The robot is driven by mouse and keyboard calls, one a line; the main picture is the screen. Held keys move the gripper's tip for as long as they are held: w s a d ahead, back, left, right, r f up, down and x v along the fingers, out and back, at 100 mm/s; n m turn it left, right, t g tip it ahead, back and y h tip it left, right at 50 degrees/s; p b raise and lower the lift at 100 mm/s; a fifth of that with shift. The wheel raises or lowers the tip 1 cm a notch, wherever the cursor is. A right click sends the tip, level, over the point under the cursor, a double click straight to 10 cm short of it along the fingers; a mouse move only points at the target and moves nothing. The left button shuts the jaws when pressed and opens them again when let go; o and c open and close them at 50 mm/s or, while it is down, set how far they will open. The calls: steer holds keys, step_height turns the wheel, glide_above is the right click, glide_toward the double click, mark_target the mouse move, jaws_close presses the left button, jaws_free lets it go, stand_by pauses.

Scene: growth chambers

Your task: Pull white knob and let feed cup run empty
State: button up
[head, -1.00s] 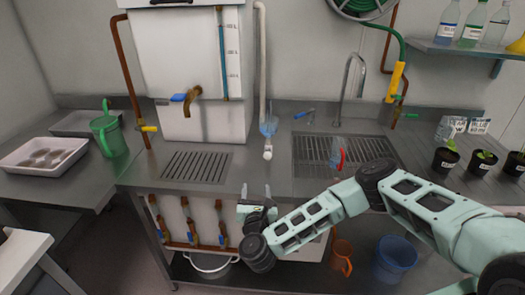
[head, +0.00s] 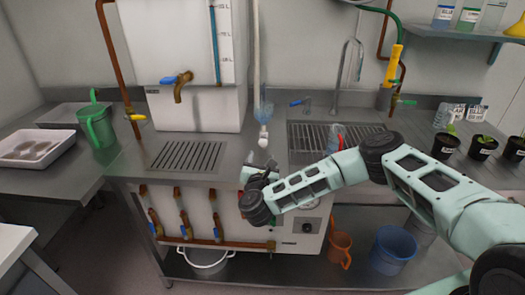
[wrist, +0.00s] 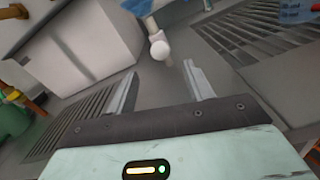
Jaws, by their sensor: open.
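The white knob (head: 263,140) hangs under a clear blue feed cup (head: 263,112), at the bottom of a white vertical pipe above the steel counter. My gripper (head: 258,167) is in front of and a little below the knob in the head view, apart from it. In the wrist view the knob (wrist: 160,49) shows just beyond the open, empty fingertips (wrist: 160,70), roughly centred between them. The cup (wrist: 138,5) is cut off at the top there. I cannot tell how much the cup holds.
A white tank with a brass tap (head: 180,84) stands left of the pipe. A drain grate (head: 187,155) lies before it. A red-handled clear jug (head: 334,138) stands on the sink grate at right. A green jug (head: 97,126) stands left. The counter near the knob is clear.

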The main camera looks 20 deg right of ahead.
mark_target(263, 144)
steer(key=b+x, duration=0.1)
steer(key=x, duration=0.6)
steer(key=shift+w, duration=0.2)
